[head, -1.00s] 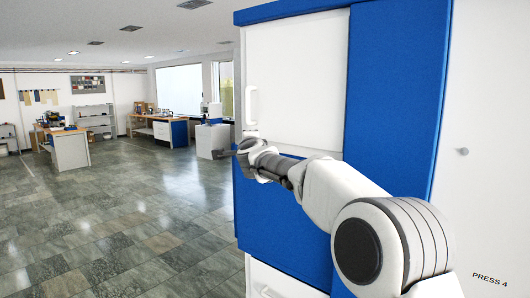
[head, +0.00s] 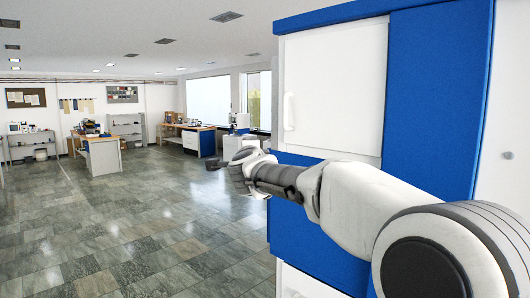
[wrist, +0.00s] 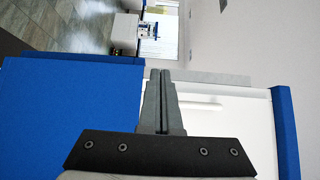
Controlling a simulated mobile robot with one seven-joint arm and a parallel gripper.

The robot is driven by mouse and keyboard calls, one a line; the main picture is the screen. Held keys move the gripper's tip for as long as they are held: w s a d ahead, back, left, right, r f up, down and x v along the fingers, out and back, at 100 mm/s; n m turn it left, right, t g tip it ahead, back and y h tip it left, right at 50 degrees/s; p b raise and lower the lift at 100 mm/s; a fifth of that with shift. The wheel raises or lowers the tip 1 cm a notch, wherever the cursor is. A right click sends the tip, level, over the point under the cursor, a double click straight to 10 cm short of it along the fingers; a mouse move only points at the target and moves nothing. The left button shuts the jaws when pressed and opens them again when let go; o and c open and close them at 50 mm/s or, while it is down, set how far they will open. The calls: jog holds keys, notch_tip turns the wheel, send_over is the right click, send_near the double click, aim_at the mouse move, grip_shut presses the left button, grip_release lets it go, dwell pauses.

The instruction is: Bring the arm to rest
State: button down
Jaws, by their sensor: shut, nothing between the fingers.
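My gripper (head: 215,164) is at the end of my outstretched arm, in front of the left edge of the blue and white press (head: 436,100). In the wrist view my gripper (wrist: 160,72) has its two grey fingers together with nothing between them. The press shows there too, with its blue panel (wrist: 70,105) on the left and its white door (wrist: 235,115) on the right. The white door handle (head: 289,111) stands just above and to the right of the gripper in the head view. I cannot tell the exact gap between the fingers and the press.
The tiled floor (head: 130,230) to the left is open. Workbenches (head: 103,156) and (head: 190,140) a second workbench stand far back, with shelves (head: 30,143) along the far wall. A white cabinet (head: 240,146) stands beyond the gripper.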

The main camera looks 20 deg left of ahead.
jog(key=shift+s, duration=0.2)
jog(key=s+d+f+n+g+y, duration=0.15)
jog(key=s+d+n+g, duration=0.25)
jog(key=s+d+n, duration=0.9)
jog(key=s+d+f+g+h, duration=0.3)
jog(key=s+d+f+h, duration=0.1)
jog(key=s+d+f, duration=0.6)
jog(key=s+d+f+n+g+h, duration=0.1)
jog(key=s+d+f+g+h, duration=0.2)
jog(key=s+d+f, duration=0.8)
jog(key=s+d+g, duration=0.1)
jog(key=s+d, duration=0.3)
jog(key=d, duration=0.3)
jog(key=shift+f+h, duration=0.3)
jog(key=shift+h, duration=0.05)
